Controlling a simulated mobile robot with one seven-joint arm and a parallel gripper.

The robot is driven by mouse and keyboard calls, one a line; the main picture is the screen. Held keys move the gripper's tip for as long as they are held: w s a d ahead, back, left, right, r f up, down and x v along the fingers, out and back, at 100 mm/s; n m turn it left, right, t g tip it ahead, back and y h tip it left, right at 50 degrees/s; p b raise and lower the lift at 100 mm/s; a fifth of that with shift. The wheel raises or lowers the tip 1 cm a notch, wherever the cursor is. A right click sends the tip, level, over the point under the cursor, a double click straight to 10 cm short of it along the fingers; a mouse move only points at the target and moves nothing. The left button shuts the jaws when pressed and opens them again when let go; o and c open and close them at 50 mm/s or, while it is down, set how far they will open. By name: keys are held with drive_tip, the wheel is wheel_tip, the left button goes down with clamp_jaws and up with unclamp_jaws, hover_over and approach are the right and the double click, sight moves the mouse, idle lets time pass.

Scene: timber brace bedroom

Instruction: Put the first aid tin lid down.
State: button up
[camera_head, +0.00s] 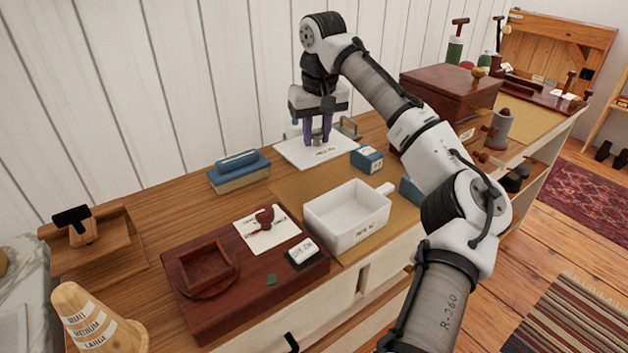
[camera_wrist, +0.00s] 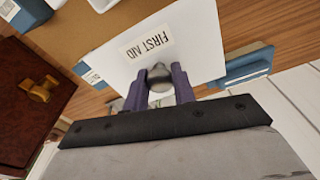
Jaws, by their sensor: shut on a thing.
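The first aid tin lid is a flat white plate (camera_head: 296,156) with a label and a small grey knob. In the wrist view the lid (camera_wrist: 198,40) fills the top middle, its label reading FIRST AID. My gripper (camera_head: 317,138) has its purple fingers shut on the knob; the fingers also show in the wrist view (camera_wrist: 160,88). The lid looks level, over or on the rear of the wooden top; I cannot tell whether it touches. An open white box (camera_head: 322,232) with a label stands nearer the front.
A blue-and-tan block (camera_head: 239,172) lies left of the lid, and a small blue box (camera_head: 367,158) is close on its right. A dark red wooden chest (camera_head: 449,92) stands further right. The plank wall (camera_head: 190,80) is close behind. Bare wood (camera_head: 165,210) shows at left.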

sight(315, 189)
wheel_tip(315, 189, down, 11)
drive_tip(key=shift+a+f, duration=0.1)
drive_tip(key=shift+f, duration=0.1)
drive_tip(key=shift+f, duration=0.1)
drive_tip(key=o, duration=1)
drive_tip(key=r, duration=0.4)
drive_tip(key=s+r, duration=0.1)
drive_tip(key=r, duration=0.7)
drive_tip(key=shift+s+d+r, duration=0.1)
drive_tip(key=shift+s+d, duration=0.1)
drive_tip(key=shift+d, duration=0.1)
